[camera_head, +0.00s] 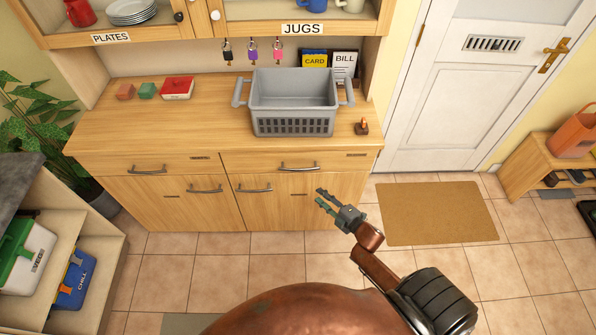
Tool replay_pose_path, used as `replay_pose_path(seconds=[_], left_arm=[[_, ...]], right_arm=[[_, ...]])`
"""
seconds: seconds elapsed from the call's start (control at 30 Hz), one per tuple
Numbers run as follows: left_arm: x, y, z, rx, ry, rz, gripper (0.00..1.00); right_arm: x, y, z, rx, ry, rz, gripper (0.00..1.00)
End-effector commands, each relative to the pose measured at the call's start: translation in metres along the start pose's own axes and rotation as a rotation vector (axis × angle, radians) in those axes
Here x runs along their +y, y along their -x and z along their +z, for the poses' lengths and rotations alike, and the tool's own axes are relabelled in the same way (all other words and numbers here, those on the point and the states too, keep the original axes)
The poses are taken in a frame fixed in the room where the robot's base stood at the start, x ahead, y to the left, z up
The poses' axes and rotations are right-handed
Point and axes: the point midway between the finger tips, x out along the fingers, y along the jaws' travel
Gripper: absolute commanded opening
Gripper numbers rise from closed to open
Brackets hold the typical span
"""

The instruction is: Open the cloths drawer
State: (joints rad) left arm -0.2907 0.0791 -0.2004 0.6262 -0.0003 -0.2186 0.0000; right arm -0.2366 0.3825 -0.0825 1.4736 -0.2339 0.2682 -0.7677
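A wooden sideboard (110,130) has two drawers side by side under its top. The left drawer (175,161) and the right drawer (250,159) both look shut. Each has a metal bar handle: the left handle (147,171) and the right handle (299,168). Small dark labels sit on the drawer fronts, too small to read, so I cannot tell which drawer is for cloths. My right gripper (319,197) is open and empty, in front of the sideboard's right side, below the right handle in the picture and apart from it. My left gripper is out of view.
Below the drawers are two cupboard doors with handles (205,190) (254,190). A grey basket (293,122) stands on the top. A brown mat (437,212) lies before the white door (470,110). Open shelves (75,215) stand at left. Tiled floor in front is clear.

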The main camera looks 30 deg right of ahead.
Motion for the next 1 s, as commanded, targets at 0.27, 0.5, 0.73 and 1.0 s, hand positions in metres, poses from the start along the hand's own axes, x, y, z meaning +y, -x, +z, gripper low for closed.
replay_pose_path(seconds=[0.27,0.5,0.73,1.0], left_arm=[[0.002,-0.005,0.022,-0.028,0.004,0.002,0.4],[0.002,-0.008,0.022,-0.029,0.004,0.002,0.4],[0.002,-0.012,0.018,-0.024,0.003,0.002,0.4],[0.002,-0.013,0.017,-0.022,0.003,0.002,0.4]], right_arm=[[0.101,-0.01,-0.046,0.131,0.24,0.186,0.29],[0.109,-0.04,-0.053,0.135,0.247,0.193,0.29],[0.114,-0.072,-0.057,0.132,0.244,0.19,0.29],[0.115,-0.083,-0.059,0.132,0.243,0.188,0.29]])
